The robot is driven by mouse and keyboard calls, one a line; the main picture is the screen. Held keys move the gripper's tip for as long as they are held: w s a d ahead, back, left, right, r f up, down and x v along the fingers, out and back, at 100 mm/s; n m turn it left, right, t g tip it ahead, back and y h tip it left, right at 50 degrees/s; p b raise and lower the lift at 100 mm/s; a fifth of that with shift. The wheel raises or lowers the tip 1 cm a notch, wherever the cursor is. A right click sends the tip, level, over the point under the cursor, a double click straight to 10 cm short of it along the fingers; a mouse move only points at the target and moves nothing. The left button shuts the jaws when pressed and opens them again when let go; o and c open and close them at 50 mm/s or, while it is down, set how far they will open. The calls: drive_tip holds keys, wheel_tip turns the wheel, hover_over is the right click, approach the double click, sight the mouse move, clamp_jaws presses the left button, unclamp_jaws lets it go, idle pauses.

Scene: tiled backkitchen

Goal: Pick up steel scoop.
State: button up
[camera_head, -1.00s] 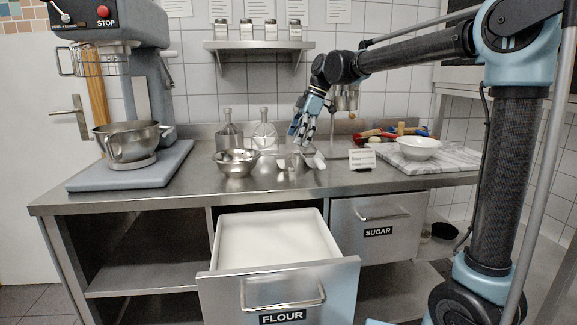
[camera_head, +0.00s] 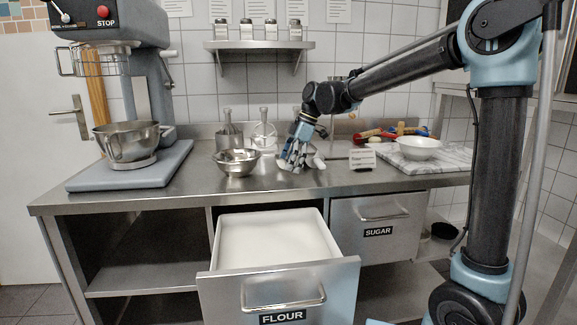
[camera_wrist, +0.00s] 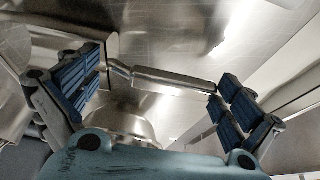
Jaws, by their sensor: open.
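The steel scoop shows in the wrist view by its smooth handle (camera_wrist: 172,82), which lies across the picture between my fingers. Its left end meets a narrow neck, and the part beyond is partly hidden by my left finger. My gripper (camera_wrist: 158,90) is open, with a blue-padded finger at either side, and nothing is gripped. In the head view my gripper (camera_head: 292,163) points down low over the steel counter (camera_head: 200,180), just right of a steel bowl, and covers most of the scoop.
The steel bowl (camera_head: 236,170) stands close on the left. Glass-like dispensers (camera_head: 264,135) stand behind. A small sign (camera_head: 362,158) and a white bowl (camera_head: 419,148) on a marble board are to the right. The flour drawer (camera_head: 278,285) is pulled out below.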

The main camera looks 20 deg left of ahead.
drive_tip(key=c, duration=0.9)
drive_tip(key=shift+r, duration=0.1)
